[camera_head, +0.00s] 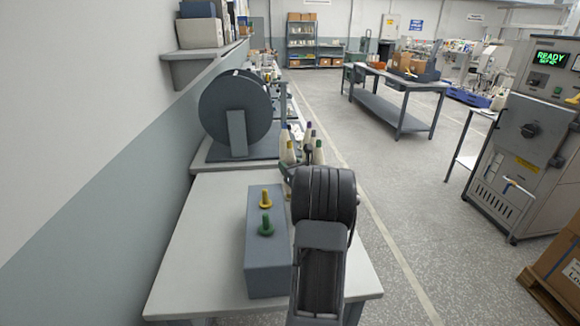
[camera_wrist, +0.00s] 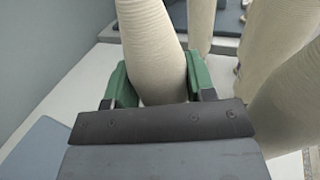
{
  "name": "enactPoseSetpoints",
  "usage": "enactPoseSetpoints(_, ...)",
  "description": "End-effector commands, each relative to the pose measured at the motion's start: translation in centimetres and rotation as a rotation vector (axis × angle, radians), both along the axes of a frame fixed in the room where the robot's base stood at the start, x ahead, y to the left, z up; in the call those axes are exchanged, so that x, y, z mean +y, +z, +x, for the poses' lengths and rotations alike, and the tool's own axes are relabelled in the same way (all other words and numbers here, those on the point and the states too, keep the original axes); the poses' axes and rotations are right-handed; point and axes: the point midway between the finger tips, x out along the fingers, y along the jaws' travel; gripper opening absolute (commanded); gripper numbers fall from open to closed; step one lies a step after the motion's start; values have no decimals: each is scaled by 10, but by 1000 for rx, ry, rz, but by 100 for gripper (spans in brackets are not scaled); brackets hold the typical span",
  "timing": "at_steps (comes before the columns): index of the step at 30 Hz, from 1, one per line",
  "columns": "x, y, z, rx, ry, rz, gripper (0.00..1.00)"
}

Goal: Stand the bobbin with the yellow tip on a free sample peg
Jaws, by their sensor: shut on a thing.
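My gripper (camera_wrist: 158,80) has its green fingers on both sides of a cream bobbin (camera_wrist: 150,38), shut on it low on the body. This bobbin's tip is outside the wrist view, so its colour does not show there. In the head view my wrist hides most of the gripper, and a group of cream bobbins (camera_head: 290,154) with coloured tips stands just beyond it. I cannot tell for certain which one is held.
More cream bobbins (camera_wrist: 277,35) stand close on the right in the wrist view. A large dark reel (camera_head: 238,105) stands beyond the near table (camera_head: 205,225), against the wall side. The table left of the block is clear. A machine (camera_head: 525,140) stands far right.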

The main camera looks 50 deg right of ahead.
Motion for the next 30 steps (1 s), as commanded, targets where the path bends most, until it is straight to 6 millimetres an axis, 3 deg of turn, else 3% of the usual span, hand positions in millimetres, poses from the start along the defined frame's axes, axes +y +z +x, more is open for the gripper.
enactPoseSetpoints(1,0,-3,0,-1,0,0,24)
enactPoseSetpoints(2,0,-2,0,-1,0,0,51)
enactPoseSetpoints(11,0,-1,0,0,0,0,80)
enactPoseSetpoints(22,2,-2,-9,0,-2,0,80)
enactPoseSetpoints(30,17,-3,-58,0,-4,-1,80)
